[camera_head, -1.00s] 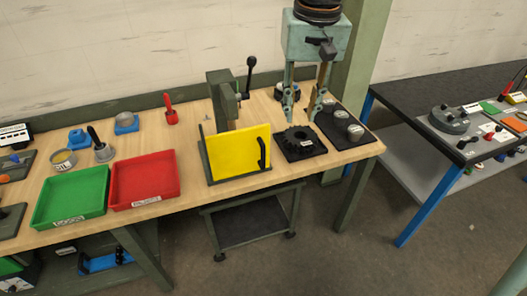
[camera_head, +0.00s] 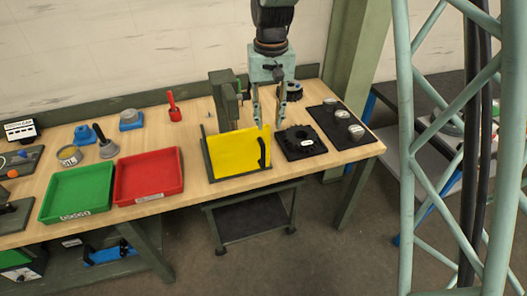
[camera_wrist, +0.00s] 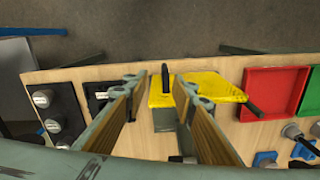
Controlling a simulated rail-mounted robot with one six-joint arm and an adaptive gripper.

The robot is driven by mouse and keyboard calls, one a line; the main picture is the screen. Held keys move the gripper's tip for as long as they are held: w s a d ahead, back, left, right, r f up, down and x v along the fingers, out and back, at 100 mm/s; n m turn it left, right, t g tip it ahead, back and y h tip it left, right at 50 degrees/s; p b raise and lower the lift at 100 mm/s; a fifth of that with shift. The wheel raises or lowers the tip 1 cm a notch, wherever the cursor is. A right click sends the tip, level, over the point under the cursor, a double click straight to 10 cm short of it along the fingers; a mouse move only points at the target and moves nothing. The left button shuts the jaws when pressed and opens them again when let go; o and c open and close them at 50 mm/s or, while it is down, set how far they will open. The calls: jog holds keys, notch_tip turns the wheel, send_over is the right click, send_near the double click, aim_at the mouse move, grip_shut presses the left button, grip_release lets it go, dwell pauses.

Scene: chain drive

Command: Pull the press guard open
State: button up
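The press guard (camera_head: 238,153) is a yellow panel standing upright in front of the dark green press (camera_head: 224,95) on the bench. Its black handle (camera_head: 262,153) is at the panel's right end. My gripper (camera_head: 267,123) is open, fingers pointing down, just above and behind the handle end. In the wrist view, the guard (camera_wrist: 210,88) lies beyond my open gripper (camera_wrist: 158,85). The handle (camera_wrist: 165,78) shows in the gap between the fingertips, nearer the right one. No contact with it is visible.
A black fixture plate (camera_head: 301,143) stands just right of the guard, with a dark mat (camera_head: 331,118) bearing grey cylinders beyond. A red tray (camera_head: 149,176) and green tray (camera_head: 77,192) lie left.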

aim_at(263, 153)
jog(key=shift+w+a+f+p, duration=0.1)
jog(key=shift+w+a+f, duration=0.2)
jog(key=shift+f, duration=0.25)
jog(key=shift+w+a+f+p, duration=0.1)
jog(key=shift+w+a+f, duration=0.25)
jog(key=shift+f, duration=0.15)
jog(key=shift+w+a+f+p, duration=0.1)
jog(key=shift+w+a+f, duration=0.2)
jog(key=shift+f, duration=0.25)
jog(key=shift+f, duration=6.9)
jog(key=shift+c, duration=0.5)
grip_shut()
